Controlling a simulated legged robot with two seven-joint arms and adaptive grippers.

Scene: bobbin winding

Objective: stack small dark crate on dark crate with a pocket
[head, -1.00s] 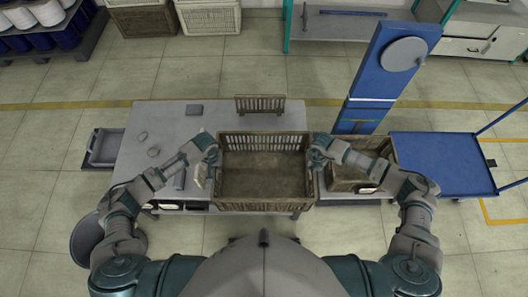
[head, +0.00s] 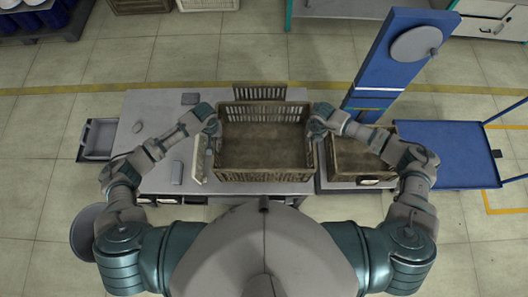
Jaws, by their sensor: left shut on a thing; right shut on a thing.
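The small dark crate (head: 262,151), brown-grey with slatted walls, is held level between my two grippers over the table, empty and open side up. My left gripper (head: 214,127) is shut on its left wall, and my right gripper (head: 314,128) is shut on its right wall. A dark crate (head: 345,147) with a pale pocket or label (head: 369,182) on its front stands just to the right, partly behind my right arm. It looks empty. I cannot tell how high the held crate is above the table.
The grey table (head: 150,110) carries small flat pieces at its left. A slatted dark panel or crate wall (head: 259,93) stands behind the held crate. A tall blue panel (head: 395,60) with a grey disc and a blue cart (head: 440,160) are at right.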

